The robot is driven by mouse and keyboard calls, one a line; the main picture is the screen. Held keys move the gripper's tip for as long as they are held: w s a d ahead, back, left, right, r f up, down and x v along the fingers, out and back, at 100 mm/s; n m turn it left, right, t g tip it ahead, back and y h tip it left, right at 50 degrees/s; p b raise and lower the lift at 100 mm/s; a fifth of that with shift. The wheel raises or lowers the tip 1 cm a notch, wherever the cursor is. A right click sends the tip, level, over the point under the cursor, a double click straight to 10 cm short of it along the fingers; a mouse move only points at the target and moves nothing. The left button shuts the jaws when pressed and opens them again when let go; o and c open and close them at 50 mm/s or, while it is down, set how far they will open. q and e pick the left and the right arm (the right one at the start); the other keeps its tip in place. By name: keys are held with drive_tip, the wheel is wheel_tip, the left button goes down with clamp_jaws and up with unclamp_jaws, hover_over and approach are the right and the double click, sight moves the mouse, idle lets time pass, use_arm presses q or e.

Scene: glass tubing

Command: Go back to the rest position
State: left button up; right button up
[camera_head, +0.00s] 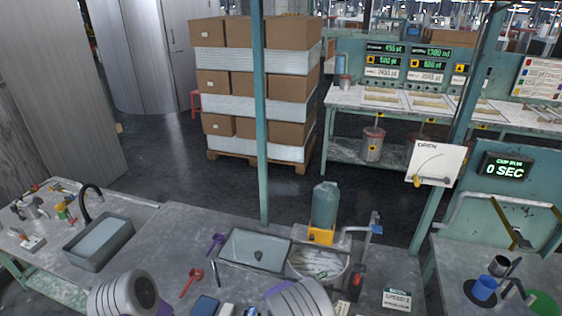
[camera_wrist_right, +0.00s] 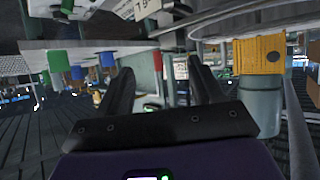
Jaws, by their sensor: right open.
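My right gripper (camera_wrist_right: 162,80) shows in the right wrist view as two dark fingers standing well apart, with nothing between them. In the head view, a pale rounded part of my right arm (camera_head: 300,298) is at the bottom middle, and its fingers cannot be made out. A similar part of my left arm (camera_head: 125,295) is at the bottom left. The left gripper's fingers do not show.
The grey workbench (camera_head: 150,245) holds a dark basin (camera_head: 100,243), a shallow tray (camera_head: 255,251), a red scoop (camera_head: 191,282) and a green bottle (camera_head: 324,205) above an orange block. A teal post (camera_head: 261,120) rises at its back edge.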

drive_tip(key=s+d+f+n+g+y+b, duration=0.25)
drive_tip(key=s+f+n+y, duration=0.4)
drive_tip(key=f, duration=0.85)
use_arm(q)
drive_tip(key=f, duration=0.3)
drive_tip(key=shift+w, duration=0.4)
use_arm(e)
drive_tip(key=s+a+n+g+y, duration=0.1)
drive_tip(key=s+a+g+y, duration=0.1)
drive_tip(key=s, duration=0.7)
drive_tip(key=s+a+g+y, duration=0.2)
drive_tip(key=s+a+y, duration=0.2)
drive_tip(key=s, duration=0.5)
drive_tip(key=shift+s+f+n+y, duration=0.35)
drive_tip(key=shift+f+y, duration=0.05)
drive_tip(key=shift+y, duration=0.55)
use_arm(q)
drive_tip(key=shift+c, duration=0.2)
use_arm(e)
drive_tip(key=shift+c, duration=0.3)
